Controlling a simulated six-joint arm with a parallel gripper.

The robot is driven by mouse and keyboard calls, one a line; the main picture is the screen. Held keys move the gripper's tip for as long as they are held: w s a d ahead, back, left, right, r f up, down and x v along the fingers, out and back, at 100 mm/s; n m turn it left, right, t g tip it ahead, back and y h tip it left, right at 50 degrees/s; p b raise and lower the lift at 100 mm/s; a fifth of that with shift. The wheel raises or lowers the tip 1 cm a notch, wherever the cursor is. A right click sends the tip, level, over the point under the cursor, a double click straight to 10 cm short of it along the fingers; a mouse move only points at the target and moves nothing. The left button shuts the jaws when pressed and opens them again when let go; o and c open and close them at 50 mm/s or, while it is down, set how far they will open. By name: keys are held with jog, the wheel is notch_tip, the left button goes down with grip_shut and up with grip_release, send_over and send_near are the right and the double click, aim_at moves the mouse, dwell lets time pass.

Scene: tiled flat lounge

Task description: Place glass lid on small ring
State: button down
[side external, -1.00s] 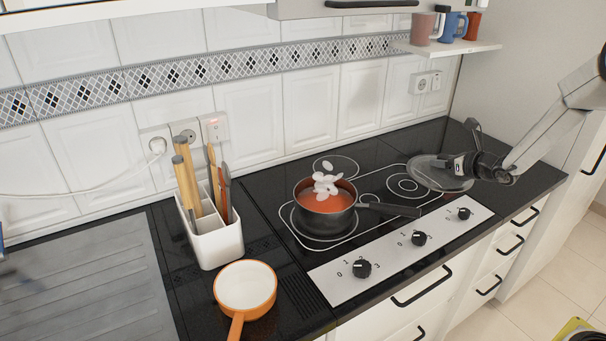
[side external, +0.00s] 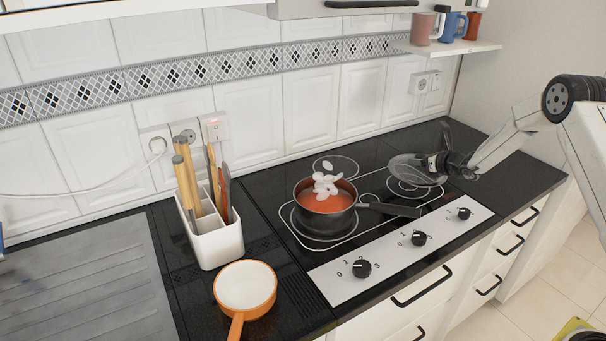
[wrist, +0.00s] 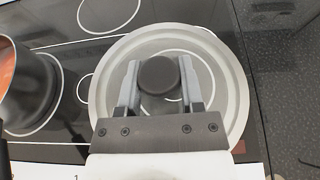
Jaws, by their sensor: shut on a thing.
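My gripper (side external: 447,163) is shut on the dark knob of the glass lid (side external: 408,165). The wrist view shows the fingers (wrist: 160,85) on both sides of the knob (wrist: 159,76), with the pale-rimmed lid (wrist: 239,88) around them. The lid is held above the right part of the black hob, apparently just off it. Beneath it is a white-lined ring (side external: 412,193), partly hidden by the lid and seen through its glass in the wrist view. Another ring (side external: 336,165) lies bare at the back left. I cannot tell which ring counts as the small one.
A dark pot (side external: 325,222) with red contents and white pieces stands left of the lid, its handle (side external: 390,210) pointing right. A knob panel (side external: 395,250) runs along the front. A utensil holder (side external: 218,243) and an orange pan (side external: 246,290) are further left.

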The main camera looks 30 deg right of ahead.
jog(key=shift+w+d+f, duration=0.25)
jog(key=shift+w+f, duration=0.45)
jog(key=shift+f, duration=0.15)
jog(key=shift+w+d+f, duration=0.2)
jog(key=shift+w+f, duration=0.5)
jog(key=shift+f, duration=0.1)
jog(key=shift+w+d+f, duration=0.1)
jog(key=shift+w+f, duration=0.1)
jog(key=shift+f, duration=1.65)
jog(key=shift+f, duration=0.1)
jog(key=shift+c, duration=1.2)
grip_release()
jog(key=shift+f, duration=0.1)
jog(key=shift+r, duration=0.2)
